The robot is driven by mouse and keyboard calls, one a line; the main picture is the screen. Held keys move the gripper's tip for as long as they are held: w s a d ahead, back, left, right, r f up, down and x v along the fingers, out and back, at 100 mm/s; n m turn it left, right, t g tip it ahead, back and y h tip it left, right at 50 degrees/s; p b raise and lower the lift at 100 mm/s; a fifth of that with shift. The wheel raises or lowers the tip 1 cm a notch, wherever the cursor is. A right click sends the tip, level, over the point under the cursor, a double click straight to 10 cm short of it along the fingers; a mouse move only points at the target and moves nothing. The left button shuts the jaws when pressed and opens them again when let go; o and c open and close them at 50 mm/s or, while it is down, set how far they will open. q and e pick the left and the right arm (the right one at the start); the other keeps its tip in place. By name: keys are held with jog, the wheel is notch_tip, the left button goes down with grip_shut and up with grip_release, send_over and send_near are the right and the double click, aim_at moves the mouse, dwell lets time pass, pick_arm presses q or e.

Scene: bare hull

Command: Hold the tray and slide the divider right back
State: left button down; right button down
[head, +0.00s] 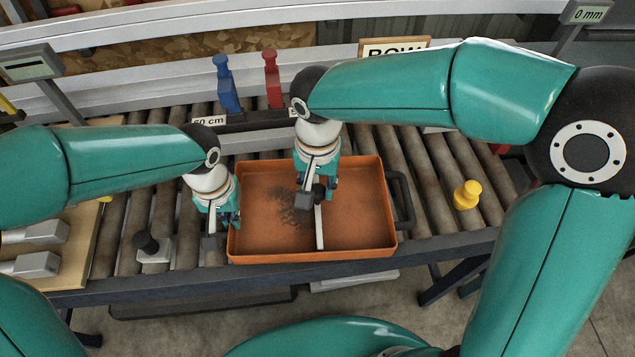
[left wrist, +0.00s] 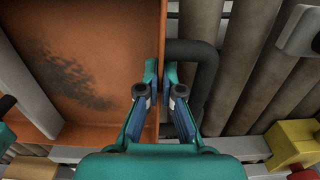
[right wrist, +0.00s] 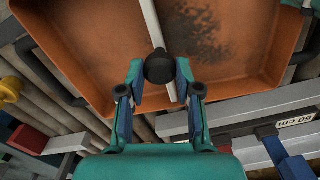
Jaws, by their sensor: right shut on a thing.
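The orange tray (head: 360,248) lies on a roller conveyor, with a dark smudge on its floor. A pale divider (head: 319,228) crosses it front to back, somewhat right of the middle. My right gripper (head: 317,190) is shut on the divider's black knob (right wrist: 159,67). My left gripper (head: 223,228) is at the tray's left wall. In the left wrist view its fingers (left wrist: 161,88) straddle the tray wall (left wrist: 163,40), one inside the tray and one between the wall and a black handle (left wrist: 208,75). Whether they press on the wall is unclear.
A black handle (head: 402,200) sticks out at the tray's right. A yellow knob-shaped piece (head: 467,194) stands on the rollers farther right. A black-topped grey block (head: 154,250) is left of the tray. Blue (head: 227,85) and red (head: 272,80) upright pieces stand behind, beside a "60 cm" label.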

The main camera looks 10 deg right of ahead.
jog(key=shift+d, duration=0.1)
pick_arm(q)
jog(key=shift+a, duration=0.1)
pick_arm(e)
jog(key=d, duration=0.4)
jog(key=s+d, duration=0.1)
jog(key=d, duration=0.3)
jog(key=s+d, duration=0.1)
jog(key=d, duration=0.3)
jog(key=c, duration=1)
grip_release()
jog(key=shift+o, duration=1.1)
jog(key=shift+a, duration=0.1)
jog(key=shift+r, duration=0.1)
notch_tip(320, 180, up, 12)
pick_arm(q)
jog(key=c, duration=1.2)
grip_release()
jog(key=shift+c, duration=0.2)
pick_arm(e)
jog(key=shift+f, duration=0.2)
